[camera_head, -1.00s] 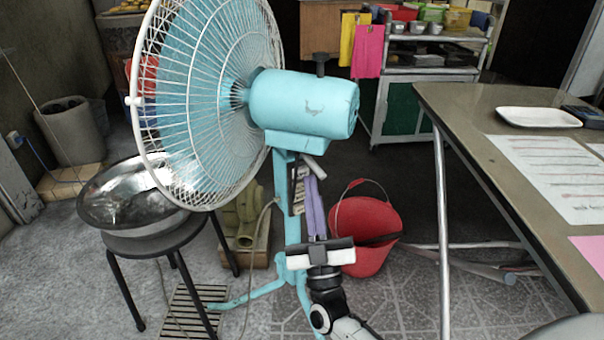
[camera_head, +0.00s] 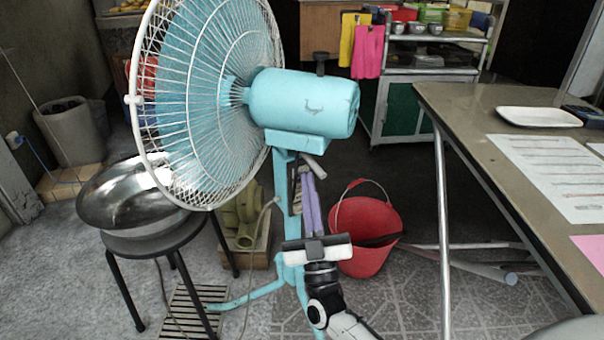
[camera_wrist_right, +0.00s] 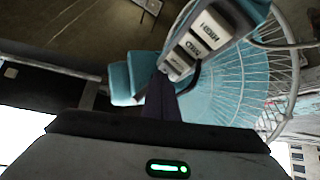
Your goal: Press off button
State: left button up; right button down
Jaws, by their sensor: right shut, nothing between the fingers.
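A light blue standing fan (camera_head: 304,103) with a white wire cage stands in the middle of the head view. Its button panel sits on the post and is mostly hidden behind my right gripper there. In the right wrist view the panel (camera_wrist_right: 228,18) shows large pale buttons (camera_wrist_right: 193,43) with dark lettering, upside down; I cannot tell which is the off button. My right gripper (camera_head: 308,182) is shut and empty, its purple fingers pointing up along the post. In the wrist view its fingertips (camera_wrist_right: 160,85) are just below the lowest button (camera_wrist_right: 177,63); contact is unclear. My left gripper is out of view.
A metal bowl (camera_head: 130,199) rests on a black stool (camera_head: 155,243) at left. A red bucket (camera_head: 368,222) stands behind right of the post. A table (camera_head: 455,110) with a white tray (camera_head: 538,117) fills the right side.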

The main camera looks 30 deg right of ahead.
jog(key=shift+w, duration=0.25)
jog(key=shift+s, duration=0.15)
dwell(0.3)
jog(key=shift+s+p, duration=0.45)
jog(key=shift+s, duration=0.25)
jog(key=shift+h, duration=0.3)
jog(key=shift+s+a+p, duration=0.15)
jog(key=shift+s+p, duration=1.2)
jog(key=shift+s, duration=1.15)
